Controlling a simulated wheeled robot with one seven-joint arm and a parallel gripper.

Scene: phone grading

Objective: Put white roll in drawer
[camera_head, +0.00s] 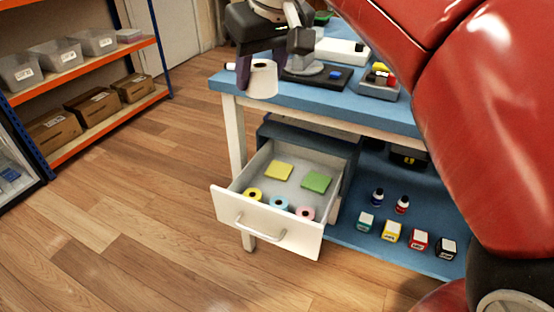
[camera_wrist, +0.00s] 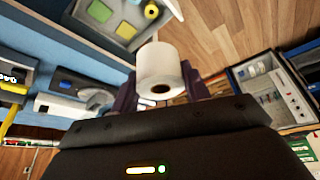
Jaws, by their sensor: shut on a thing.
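My gripper (camera_head: 258,78) is shut on the white roll (camera_head: 263,84), above the left end of the blue table top. In the wrist view the white roll (camera_wrist: 161,66) sits between the dark fingers, with its hollow core facing the camera. The drawer (camera_head: 265,222) stands pulled open below the table, lower than the gripper and a little to its right in the head view. Inside it lie a yellow pad (camera_head: 278,171), a green pad (camera_head: 316,182), and yellow, blue and pink rolls (camera_head: 278,203) along the front. The drawer (camera_wrist: 150,24) also shows at the top of the wrist view.
The blue table (camera_head: 222,82) carries a dark pad and a grey tray (camera_head: 378,88) of small items. Small bottles and boxes (camera_head: 392,231) stand on the lower shelf right of the drawer. A shelf rack (camera_head: 90,87) with bins is at the left. The wooden floor left of the drawer is clear.

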